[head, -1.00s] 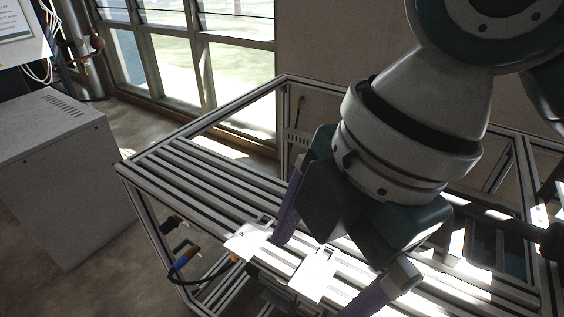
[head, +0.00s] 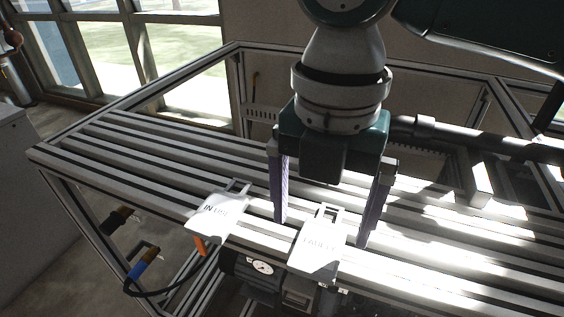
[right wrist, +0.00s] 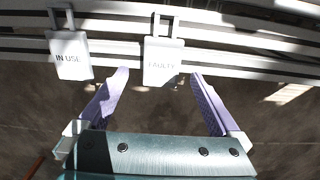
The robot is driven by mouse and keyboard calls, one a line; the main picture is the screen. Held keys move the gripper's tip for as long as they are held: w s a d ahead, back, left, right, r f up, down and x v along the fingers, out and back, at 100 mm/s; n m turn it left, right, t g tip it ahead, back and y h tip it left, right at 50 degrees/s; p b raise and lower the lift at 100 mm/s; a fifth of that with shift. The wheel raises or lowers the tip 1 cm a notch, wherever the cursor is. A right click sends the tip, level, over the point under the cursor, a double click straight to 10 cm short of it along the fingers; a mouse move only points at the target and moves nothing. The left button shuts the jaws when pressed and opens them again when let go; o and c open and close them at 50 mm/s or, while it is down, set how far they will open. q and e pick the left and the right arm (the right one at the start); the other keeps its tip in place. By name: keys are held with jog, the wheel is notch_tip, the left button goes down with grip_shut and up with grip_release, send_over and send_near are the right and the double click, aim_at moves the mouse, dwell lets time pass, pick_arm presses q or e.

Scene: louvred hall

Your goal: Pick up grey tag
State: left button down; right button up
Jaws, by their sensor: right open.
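Two pale grey-white tags with loop handles hang at the front edge of the slatted metal frame. The tag lettered FAULTY (head: 316,258) is in the lower middle of the head view, and in the right wrist view (right wrist: 162,62). The tag lettered IN USE (head: 217,212) is to its left, also in the right wrist view (right wrist: 72,56). I cannot tell which one counts as grey. My right gripper (head: 321,234) is open, its purple fingers apart and pointing down, either side of the FAULTY tag in the picture. Nothing is between the fingers in hold. My left gripper is not in view.
The slatted frame top (head: 150,150) is mostly bare to the left. A round gauge (head: 261,267) and dark equipment sit below the front edge. A cable (head: 170,291) hangs at the lower left. Strong sunlight patches fall on the right slats.

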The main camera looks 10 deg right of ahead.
aim_at(319, 246)
notch_tip(319, 246, down, 4)
jog(key=shift+s+d+r, duration=0.1)
jog(key=shift+s, duration=0.05)
jog(key=c, duration=1.3)
jog(key=shift+r, duration=0.1)
jog(key=shift+c, duration=0.2)
